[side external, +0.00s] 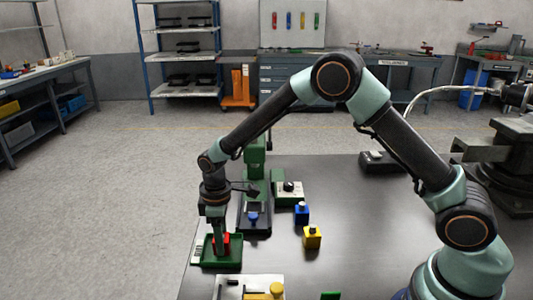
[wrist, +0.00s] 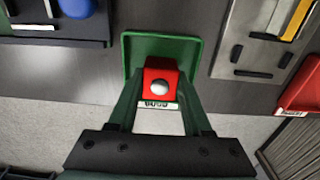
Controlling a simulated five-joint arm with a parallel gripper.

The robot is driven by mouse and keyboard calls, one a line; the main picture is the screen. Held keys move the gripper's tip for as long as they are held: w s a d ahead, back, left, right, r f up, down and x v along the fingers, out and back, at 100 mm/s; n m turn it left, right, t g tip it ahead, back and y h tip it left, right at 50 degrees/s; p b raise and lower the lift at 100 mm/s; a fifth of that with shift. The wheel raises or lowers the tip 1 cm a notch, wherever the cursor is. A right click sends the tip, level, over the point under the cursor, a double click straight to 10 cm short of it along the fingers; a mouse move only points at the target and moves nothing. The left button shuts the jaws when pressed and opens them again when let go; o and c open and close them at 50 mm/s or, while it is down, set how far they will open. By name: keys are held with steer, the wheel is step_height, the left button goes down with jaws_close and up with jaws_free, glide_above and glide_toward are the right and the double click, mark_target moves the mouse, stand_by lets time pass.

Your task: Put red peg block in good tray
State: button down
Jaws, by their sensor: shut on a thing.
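The red peg block (wrist: 167,78), with a silvery round peg on top, is between the fingers of my gripper (wrist: 160,95) in the wrist view. My gripper is shut on it. In the side external view, my gripper (side external: 217,236) points down at the green tray, and the red block (side external: 226,241) shows partly behind a finger. The green tray (wrist: 190,48) carries a white label reading GOOD, partly covered. The block is over or inside this tray; I cannot tell whether it touches the tray floor.
A blue block (side external: 302,213) and a yellow block (side external: 312,237) stand to the right of the tray. A green-and-black fixture (side external: 255,215) stands behind it. A metal plate with a yellow part (side external: 232,287) lies in front. A red tray (wrist: 300,88) shows at right in the wrist view.

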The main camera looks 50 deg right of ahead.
steer(key=shift+c, duration=1.3)
jaws_free()
steer(key=shift+r, duration=0.1)
steer(key=shift+r, duration=3.4)
